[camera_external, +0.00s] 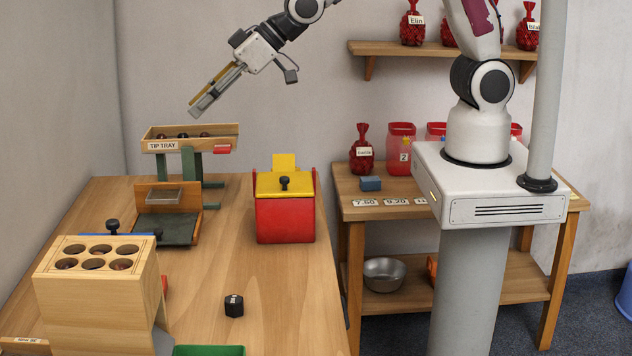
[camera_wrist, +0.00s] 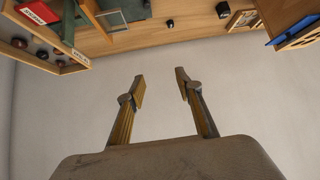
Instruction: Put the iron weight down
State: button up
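The iron weight (camera_external: 234,306), a small black block with a pale mark on top, stands on the wooden table (camera_external: 285,300) in the external view. It is right of the wooden box with holes. A small dark block at the top of the wrist view (camera_wrist: 222,9) looks like the same weight. My gripper (camera_external: 200,104) is high above the far left of the table, near the tip tray and well away from the weight. In the wrist view its two fingers (camera_wrist: 161,82) are apart with nothing between them.
The tip tray (camera_external: 217,145), holding dark chestnuts, stands on green legs below my gripper. A red box with a yellow lid (camera_external: 285,215) stands to its right. The holed wooden box (camera_external: 95,295) and a green tray (camera_external: 208,351) are at the front. Table around the weight is clear.

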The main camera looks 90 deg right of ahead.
jog(key=s+d+r+g, duration=0.1)
jog(key=s+d+r, duration=0.25)
jog(key=s, duration=0.55)
jog(key=s+d+r+g, duration=0.1)
jog(key=s+d+r, duration=0.1)
jog(key=s+r, duration=0.5)
jog(key=s+d+f+g, duration=0.1)
jog(key=s, duration=0.9)
jog(key=s+d+f+m+g+h, duration=0.1)
jog(key=s, duration=0.8)
jog(key=shift+s+d+f, duration=0.2)
jog(key=shift+s+f, duration=0.2)
jog(key=shift+o, duration=1.2)
jog(key=shift+w, duration=0.15)
